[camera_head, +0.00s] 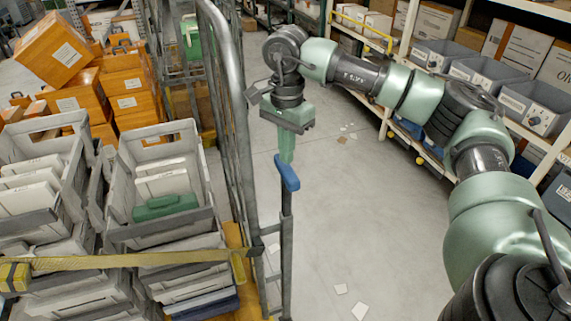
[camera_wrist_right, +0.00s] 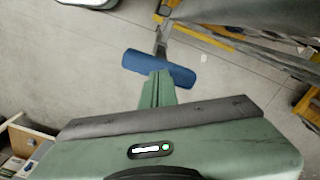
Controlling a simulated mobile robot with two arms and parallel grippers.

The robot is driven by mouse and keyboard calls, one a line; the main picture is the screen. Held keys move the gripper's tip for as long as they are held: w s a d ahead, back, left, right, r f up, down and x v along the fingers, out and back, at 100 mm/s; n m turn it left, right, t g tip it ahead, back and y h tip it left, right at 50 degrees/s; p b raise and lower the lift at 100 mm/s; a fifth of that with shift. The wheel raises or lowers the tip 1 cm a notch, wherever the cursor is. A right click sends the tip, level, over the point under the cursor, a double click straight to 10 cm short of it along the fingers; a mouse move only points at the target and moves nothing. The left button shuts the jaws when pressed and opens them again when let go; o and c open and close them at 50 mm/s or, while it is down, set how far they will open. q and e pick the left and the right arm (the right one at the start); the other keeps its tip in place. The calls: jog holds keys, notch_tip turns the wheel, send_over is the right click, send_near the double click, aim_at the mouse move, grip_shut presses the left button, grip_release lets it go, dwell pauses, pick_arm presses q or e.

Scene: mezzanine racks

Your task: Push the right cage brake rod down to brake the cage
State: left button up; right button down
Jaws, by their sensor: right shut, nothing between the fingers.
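The brake rod is a grey upright bar (camera_head: 286,240) topped by a blue handle (camera_head: 287,173), beside the right edge of the roll cage (camera_head: 240,140). My right gripper (camera_head: 286,156) points down with its fingers shut and empty, its tips at the top of the blue handle. In the right wrist view the blue handle (camera_wrist_right: 158,68) lies crosswise just beyond the shut green fingertips (camera_wrist_right: 158,74); they look touching or very close. The rod's lower end runs to the bottom of the head view. My left gripper is not in view.
Grey crates (camera_head: 165,215) with white items and a green case stand in the cage behind a yellow strap (camera_head: 130,260). Orange boxes (camera_head: 85,90) are stacked behind. Shelves with grey bins (camera_head: 535,105) line the right. The floor between has scattered paper scraps (camera_head: 360,311) but is otherwise clear.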

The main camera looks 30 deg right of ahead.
aim_at(287, 167)
jog(key=shift+f, duration=0.15)
jog(key=shift+f+b, duration=2.45)
jog(key=shift+f, duration=0.95)
jog(key=shift+r+p, duration=2.5)
jog(key=shift+r, duration=1.15)
jog(key=shift+s+f, duration=0.1)
